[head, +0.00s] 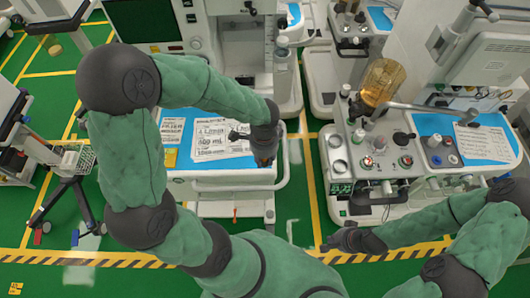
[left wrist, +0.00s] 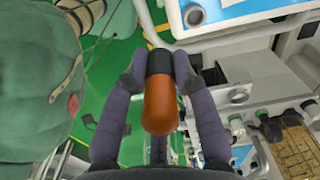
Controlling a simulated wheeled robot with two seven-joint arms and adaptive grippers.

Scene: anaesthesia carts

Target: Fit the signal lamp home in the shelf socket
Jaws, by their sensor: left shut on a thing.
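My left gripper (left wrist: 158,75) is shut on the signal lamp (left wrist: 160,108), which has an orange rounded body and a black end, in the left wrist view. The black end lies between the fingertips and points away from my palm. In the head view my left gripper (head: 265,155) hangs over the right side of the middle cart; the lamp is hard to make out there. I cannot surely identify the shelf socket. My right gripper (head: 352,238) is low in front of the right cart, apart from the lamp; its finger opening is unclear.
The middle cart has a blue top with printed sheets (head: 222,137) and a white front rail (head: 200,184). The right cart carries knobs, an amber jar (head: 381,82) and a metal arm (head: 430,108). A round, dark-centred part (left wrist: 195,15) lies beyond the lamp. Green floor separates the carts.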

